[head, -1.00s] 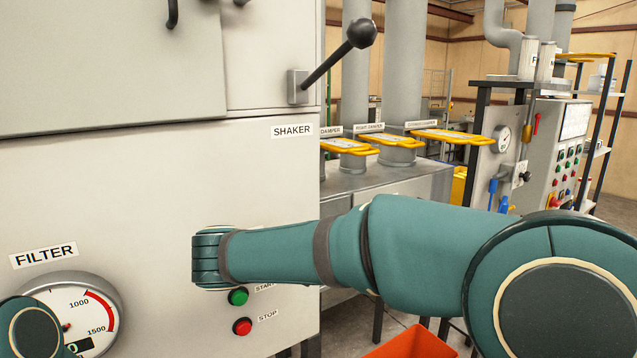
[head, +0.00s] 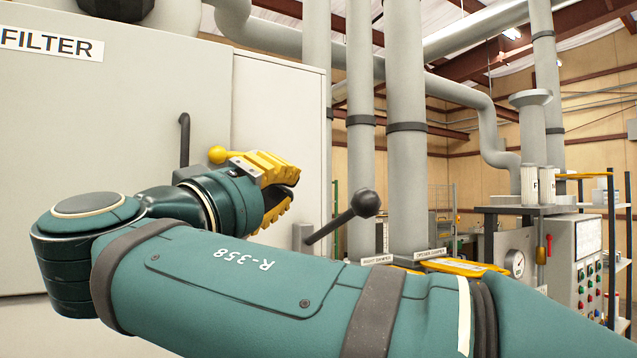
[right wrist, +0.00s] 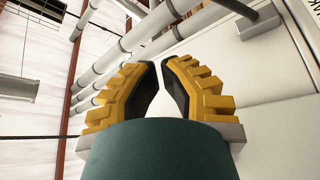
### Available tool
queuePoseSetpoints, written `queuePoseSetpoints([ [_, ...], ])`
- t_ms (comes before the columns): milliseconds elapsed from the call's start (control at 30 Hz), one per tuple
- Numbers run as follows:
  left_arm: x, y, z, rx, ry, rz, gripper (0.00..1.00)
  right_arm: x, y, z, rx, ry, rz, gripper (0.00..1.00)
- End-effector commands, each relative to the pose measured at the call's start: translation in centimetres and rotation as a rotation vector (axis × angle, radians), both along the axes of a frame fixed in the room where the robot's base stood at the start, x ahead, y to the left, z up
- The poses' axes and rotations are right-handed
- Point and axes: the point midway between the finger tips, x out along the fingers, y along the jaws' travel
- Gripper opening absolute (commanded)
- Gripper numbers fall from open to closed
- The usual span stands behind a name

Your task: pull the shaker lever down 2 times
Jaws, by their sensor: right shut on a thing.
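The shaker lever (head: 337,222) is a dark rod with a black ball knob (head: 366,202), set on a grey mount at the cabinet's right edge. It slants up and to the right. Its mount (right wrist: 250,22) and part of the rod show at the top of the right wrist view, with the knob out of view. My right gripper (head: 293,190) is raised left of the knob. Its yellow fingers (right wrist: 155,68) have their tips close together with a narrow gap. My left gripper is not in view.
The pale cabinet (head: 80,220) fills the left, with a dark door handle (head: 184,138) behind my right arm. Grey pipes (head: 404,130) stand right of the lever. Yellow damper handles (head: 460,267) lie low behind my forearm. A control panel (head: 588,265) stands far right.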

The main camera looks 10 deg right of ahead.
Motion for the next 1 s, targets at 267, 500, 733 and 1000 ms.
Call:
queuePoseSetpoints([
  [267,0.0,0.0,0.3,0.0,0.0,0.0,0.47,1.1,-1.1,0.5,0.001,0.002,-0.001,0.0],
  [500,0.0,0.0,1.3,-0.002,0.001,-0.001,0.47,4.1,-4.2,1.7,0.001,0.003,-0.003,0.0],
  [733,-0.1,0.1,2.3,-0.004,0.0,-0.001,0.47,7.0,-7.2,2.8,-0.001,0.003,-0.001,0.0],
  [1000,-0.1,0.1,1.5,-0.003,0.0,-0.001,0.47,4.4,-8.4,0.8,-0.002,0.003,0.001,0.0],
])
